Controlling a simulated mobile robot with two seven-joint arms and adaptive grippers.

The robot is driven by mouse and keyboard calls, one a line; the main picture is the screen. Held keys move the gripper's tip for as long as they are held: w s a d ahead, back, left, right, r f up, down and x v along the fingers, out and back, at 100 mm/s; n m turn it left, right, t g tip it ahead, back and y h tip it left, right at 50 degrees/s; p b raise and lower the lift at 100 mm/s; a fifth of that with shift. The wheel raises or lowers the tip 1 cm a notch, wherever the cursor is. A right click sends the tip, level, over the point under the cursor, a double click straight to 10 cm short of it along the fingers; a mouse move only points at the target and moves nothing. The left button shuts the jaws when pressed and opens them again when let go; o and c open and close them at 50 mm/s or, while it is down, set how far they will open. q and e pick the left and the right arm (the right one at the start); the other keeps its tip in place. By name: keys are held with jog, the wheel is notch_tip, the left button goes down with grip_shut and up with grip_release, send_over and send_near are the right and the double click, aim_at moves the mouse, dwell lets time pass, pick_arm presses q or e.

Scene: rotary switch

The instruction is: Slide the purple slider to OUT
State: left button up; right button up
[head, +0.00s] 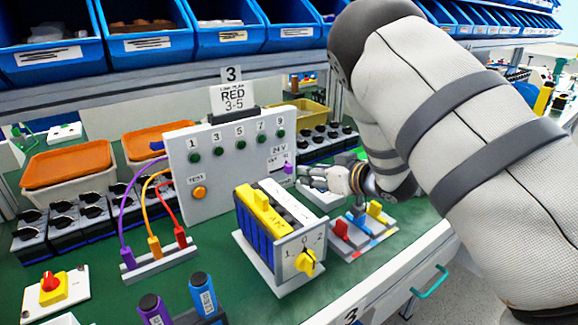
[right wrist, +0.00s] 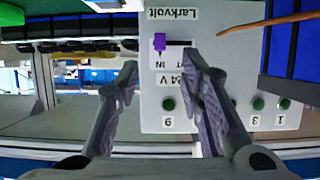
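The purple slider (head: 289,168) is on the right part of the grey panel (head: 225,150), under the 24 V mark. In the right wrist view, which is upside down, the slider (right wrist: 160,42) sits at the left end of a dark slot (right wrist: 180,43), at the IN label (right wrist: 159,64). The other label is mostly hidden by a finger. My right gripper (head: 308,176) is just right of the slider in the head view. Its fingers (right wrist: 162,68) are open and empty, with the slider between their tips in the picture; contact cannot be told. My left gripper is out of view.
The yellow-and-blue block with a rotary knob (head: 283,240) stands in front of the panel. Coloured cables (head: 155,210) plug in at its left. A board with red and yellow blocks (head: 360,230) lies under my right arm. Blue bins (head: 150,35) line the back.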

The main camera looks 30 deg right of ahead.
aim_at(291, 170)
jog(key=x, duration=0.4)
jog(key=f+b+x, duration=0.1)
jog(key=x, duration=0.3)
jog(key=shift+w, duration=0.3)
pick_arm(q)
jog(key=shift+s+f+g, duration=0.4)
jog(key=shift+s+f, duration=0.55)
pick_arm(e)
jog(key=shift+w+r, duration=0.2)
jog(key=shift+w, duration=0.05)
grip_shut()
